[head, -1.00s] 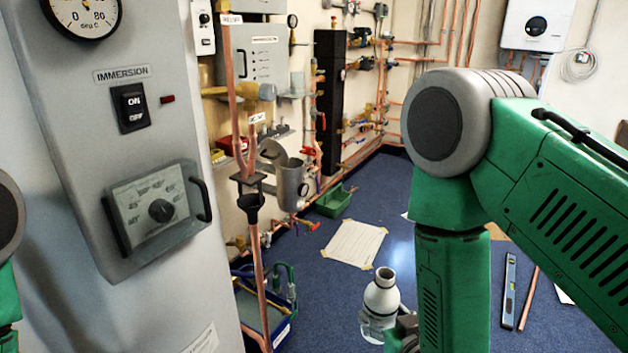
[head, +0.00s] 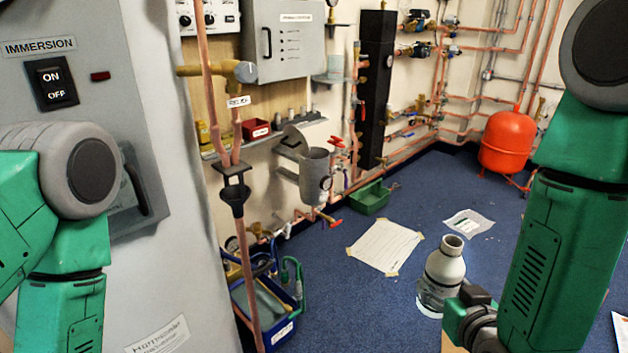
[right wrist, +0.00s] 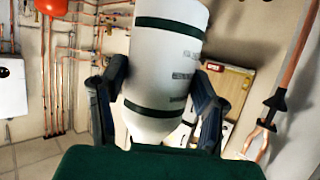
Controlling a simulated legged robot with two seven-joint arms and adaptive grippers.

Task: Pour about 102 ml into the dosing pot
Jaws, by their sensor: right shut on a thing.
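A white and grey bottle (head: 446,266) with a clear-looking lower part is upright in the head view, right of centre. My right gripper (head: 470,300) is at its right side and shut on it. In the right wrist view the bottle (right wrist: 165,70) shows as a white cylinder with dark green bands, and the two fingers of my right gripper (right wrist: 160,100) lie on either side of it. The grey cylinder on the wall pipework, which looks like the dosing pot (head: 315,168), is left of and beyond the bottle. A small gauge is on its front. My left gripper is out of view.
A grey immersion panel (head: 100,30) fills the left side, close to my left arm. Vertical copper pipes with a black funnel (head: 234,196) stand before the pot. A green tray (head: 369,197), a paper sheet (head: 385,247) and a blue crate (head: 268,308) are on the blue floor.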

